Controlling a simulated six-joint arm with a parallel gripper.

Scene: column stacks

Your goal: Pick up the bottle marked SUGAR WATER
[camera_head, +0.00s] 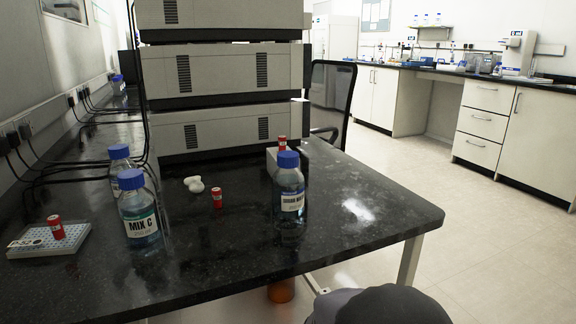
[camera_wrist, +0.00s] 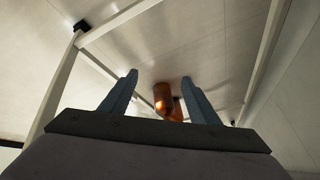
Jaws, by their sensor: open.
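A clear bottle with a blue cap (camera_head: 289,196) stands upright near the right front part of the black bench. Its white label is small and blurred, and seems to begin with SUGAR. A similar blue-capped bottle marked MIX C (camera_head: 140,214) stands to the left, with another blue-capped bottle (camera_head: 121,166) behind it. My gripper (camera_wrist: 160,82) is open with nothing between its fingers in the wrist view. That view shows the floor and bench legs, and no blue-capped bottle. In the head view, dark rounded parts of my arm show at the bottom right, apart from the bottles.
The black bench (camera_head: 232,255) holds a stack of grey instruments (camera_head: 220,75) at the back. A red-capped vial (camera_head: 217,198), white pieces (camera_head: 194,184) and a tube rack (camera_head: 48,242) stand on it. Orange-brown containers (camera_wrist: 162,97) are below the bench. Floor on the right is clear.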

